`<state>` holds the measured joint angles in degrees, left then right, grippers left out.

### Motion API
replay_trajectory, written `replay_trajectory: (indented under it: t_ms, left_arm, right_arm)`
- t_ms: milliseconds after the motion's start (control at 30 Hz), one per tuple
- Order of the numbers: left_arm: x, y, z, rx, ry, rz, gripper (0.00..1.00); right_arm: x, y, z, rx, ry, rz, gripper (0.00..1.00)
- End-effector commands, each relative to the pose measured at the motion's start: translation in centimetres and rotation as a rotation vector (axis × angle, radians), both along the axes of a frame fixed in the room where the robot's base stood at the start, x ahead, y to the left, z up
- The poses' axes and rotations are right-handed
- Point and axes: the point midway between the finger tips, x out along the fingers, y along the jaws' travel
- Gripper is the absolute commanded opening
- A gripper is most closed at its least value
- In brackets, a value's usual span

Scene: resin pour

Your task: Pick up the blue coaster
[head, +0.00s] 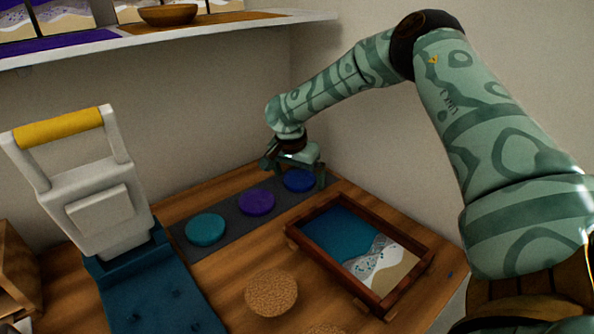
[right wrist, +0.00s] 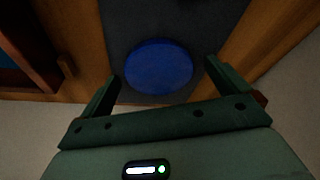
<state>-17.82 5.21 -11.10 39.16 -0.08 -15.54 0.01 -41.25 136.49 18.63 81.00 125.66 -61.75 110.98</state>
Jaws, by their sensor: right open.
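The blue coaster (head: 299,181) is a round disc lying flat at the far right end of a dark grey mat (head: 229,221). In the right wrist view the blue coaster (right wrist: 158,66) lies ahead of and between the two fingers. My right gripper (head: 297,176) is open and empty, over the coaster; it also shows in the right wrist view (right wrist: 162,80). I cannot tell whether a finger touches the coaster. My left gripper is not in view.
A purple coaster (head: 256,202) and a teal coaster (head: 205,229) lie on the same mat. A wooden framed tray (head: 417,278) with a beach picture stands close by, on the right. A cork disc (head: 271,293) lies in front. A white press with a yellow handle (head: 60,127) stands left.

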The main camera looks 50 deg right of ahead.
Motion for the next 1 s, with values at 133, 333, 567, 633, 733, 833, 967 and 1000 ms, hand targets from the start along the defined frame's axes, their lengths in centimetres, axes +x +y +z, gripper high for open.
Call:
replay_trajectory:
  t_ms: [133,333,567,633,733,833,967,1000]
  left_arm:
    - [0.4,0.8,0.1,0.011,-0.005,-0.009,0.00]
    - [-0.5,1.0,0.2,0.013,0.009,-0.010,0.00]
    - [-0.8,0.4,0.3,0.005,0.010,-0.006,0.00]
    - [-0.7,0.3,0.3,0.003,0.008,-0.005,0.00]
    - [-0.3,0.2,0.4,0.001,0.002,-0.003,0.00]
    - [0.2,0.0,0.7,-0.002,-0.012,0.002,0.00]
    - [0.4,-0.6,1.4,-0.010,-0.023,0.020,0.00]
    - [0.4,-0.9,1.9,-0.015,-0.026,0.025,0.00]
  right_arm:
    - [0.0,0.0,0.1,0.001,-0.002,0.001,1.00]
    - [0.0,0.0,0.1,0.001,-0.002,0.001,0.56]
    - [0.0,0.0,0.1,0.001,-0.003,0.001,0.52]
    - [0.1,0.0,0.2,0.001,-0.003,0.000,0.52]
    - [0.1,0.0,0.6,0.000,-0.004,0.000,0.52]
    - [0.0,0.0,1.7,0.001,-0.007,-0.001,0.52]
    - [-0.2,0.2,4.4,0.002,-0.007,0.000,0.52]
    - [-0.8,0.6,5.3,0.003,-0.009,0.001,0.52]
